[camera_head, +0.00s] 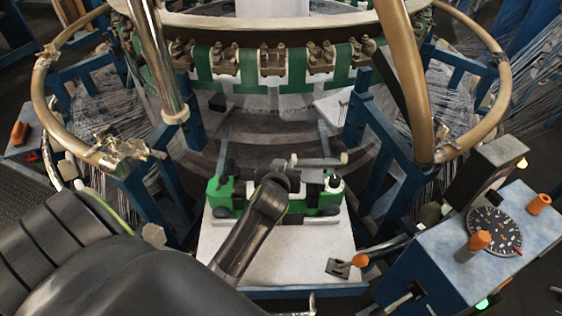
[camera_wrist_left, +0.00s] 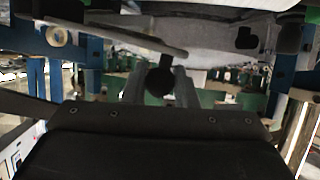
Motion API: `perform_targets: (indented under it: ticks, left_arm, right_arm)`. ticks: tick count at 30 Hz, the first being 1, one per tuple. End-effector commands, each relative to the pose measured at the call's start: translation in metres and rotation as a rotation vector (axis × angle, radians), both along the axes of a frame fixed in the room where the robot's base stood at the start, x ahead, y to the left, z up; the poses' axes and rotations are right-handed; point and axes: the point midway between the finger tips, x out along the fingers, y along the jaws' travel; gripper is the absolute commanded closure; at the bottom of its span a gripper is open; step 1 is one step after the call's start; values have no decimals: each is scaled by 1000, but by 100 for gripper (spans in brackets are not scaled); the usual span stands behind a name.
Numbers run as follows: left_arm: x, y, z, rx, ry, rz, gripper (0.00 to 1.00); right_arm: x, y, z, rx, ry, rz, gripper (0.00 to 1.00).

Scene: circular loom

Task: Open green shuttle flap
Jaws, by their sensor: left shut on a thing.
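The green shuttle (camera_head: 325,202) sits on a pale platform (camera_head: 300,250) low in the middle of the head view, with dark knobs on its ends. A grey bar with a pale tip (camera_head: 318,162), possibly the flap, lies level along its top right. My left gripper (camera_head: 272,184) reaches over the shuttle's middle and hides part of it. In the left wrist view its two grey fingers (camera_wrist_left: 159,85) are shut around a dark round knob (camera_wrist_left: 158,80). A slanted grey bar (camera_wrist_left: 110,37) passes just above the knob. The right gripper is not in view.
The loom's ring with green tape and metal clamps (camera_head: 275,62) stands behind the shuttle. Blue frame posts (camera_head: 358,118) flank it. A blue control box with a black dial (camera_head: 494,232) is at the right. The platform's front is mostly clear.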

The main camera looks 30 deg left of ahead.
Motion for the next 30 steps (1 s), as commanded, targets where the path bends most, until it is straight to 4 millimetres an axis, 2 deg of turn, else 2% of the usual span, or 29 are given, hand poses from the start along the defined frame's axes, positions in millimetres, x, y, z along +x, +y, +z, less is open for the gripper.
perform_targets:
  ticks: [1, 3, 12, 30]
  left_arm:
    - [2, -3, 12, 22, 19, 0, 100]
    - [4, -5, 17, 60, 47, 0, 100]
    - [12, -17, 34, 225, 166, 0, 100]
    - [21, -28, 45, 258, 184, 0, 100]
  right_arm:
    - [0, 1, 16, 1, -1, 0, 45]
    - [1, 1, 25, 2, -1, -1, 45]
    - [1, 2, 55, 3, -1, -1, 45]
    - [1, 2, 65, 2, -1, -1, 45]
